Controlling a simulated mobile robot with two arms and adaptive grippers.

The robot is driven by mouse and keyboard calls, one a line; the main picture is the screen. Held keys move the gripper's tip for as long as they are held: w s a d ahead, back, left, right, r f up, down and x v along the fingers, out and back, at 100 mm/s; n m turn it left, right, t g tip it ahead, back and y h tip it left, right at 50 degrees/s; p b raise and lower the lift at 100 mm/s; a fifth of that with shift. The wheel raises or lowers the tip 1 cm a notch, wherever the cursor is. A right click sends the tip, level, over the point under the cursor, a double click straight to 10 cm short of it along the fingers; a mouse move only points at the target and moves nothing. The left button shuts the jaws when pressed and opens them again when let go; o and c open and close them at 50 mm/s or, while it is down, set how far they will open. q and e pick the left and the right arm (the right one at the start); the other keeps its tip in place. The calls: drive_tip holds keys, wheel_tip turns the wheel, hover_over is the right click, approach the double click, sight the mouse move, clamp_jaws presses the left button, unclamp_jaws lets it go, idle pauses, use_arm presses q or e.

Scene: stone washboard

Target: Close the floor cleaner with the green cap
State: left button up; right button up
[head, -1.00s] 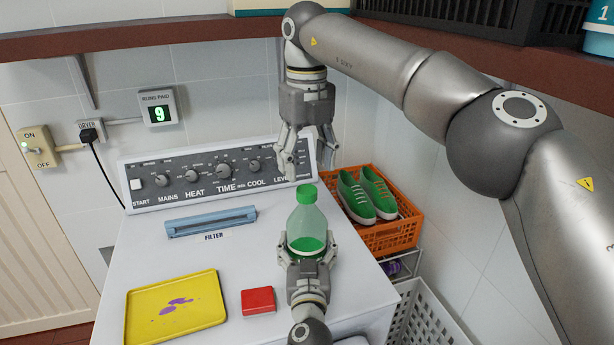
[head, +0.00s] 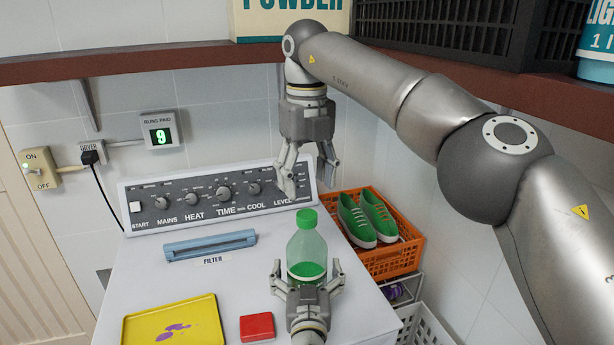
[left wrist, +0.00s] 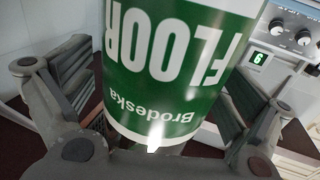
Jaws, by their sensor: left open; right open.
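The floor cleaner is a clear bottle (head: 305,248) with green liquid and a green-and-white label. It stands upright on the white dryer top. The green cap (head: 307,218) sits on its neck; I cannot tell how tight it is. My left gripper (head: 307,268) is open in front of the bottle, its fingers spread to both sides. In the left wrist view the label (left wrist: 180,60) appears upside down between the fingers, with gaps on both sides. My right gripper (head: 308,186) is open and empty above the cap, pointing down and clear of it.
A yellow tray (head: 205,312) and a red block (head: 257,326) lie to the left on the dryer top. The control panel (head: 215,195) stands behind. An orange basket (head: 395,262) with green shoes is at right. A shelf (head: 190,55) runs overhead.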

use_arm(q)
drive_tip(key=s, duration=1.2)
drive_tip(key=shift+d, duration=0.15)
